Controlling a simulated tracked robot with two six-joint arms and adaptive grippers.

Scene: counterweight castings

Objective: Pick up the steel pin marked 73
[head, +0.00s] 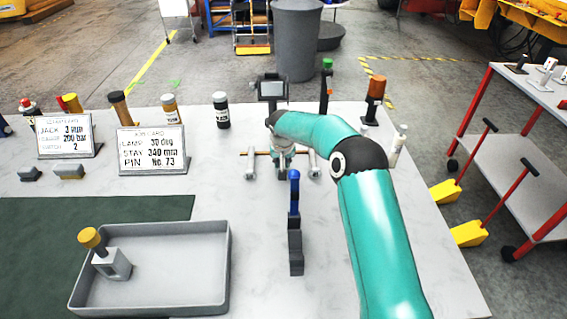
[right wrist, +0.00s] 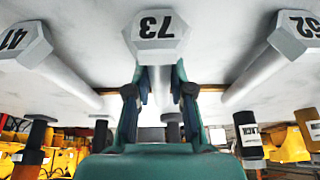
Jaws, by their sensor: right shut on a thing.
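The steel pin marked 73 (right wrist: 157,30) has a pale hexagonal head and a grey shaft; it is in the middle of the right wrist view. My right gripper (right wrist: 158,100) has its two dark fingers on either side of that shaft and is shut on it. In the head view, my right gripper (head: 284,158) is at the pin row, and my teal arm mostly hides the middle pin. I cannot tell whether the pin is clear of its support. My left gripper is not in view.
A job card (head: 153,150) reads PIN No 73. A blue and dark grey upright device (head: 295,225) stands in front of the pins. A grey tray (head: 222,270) holds a yellow-knobbed block. Bottles and a small screen (head: 271,88) stand behind. Bare tabletop lies between tray and device.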

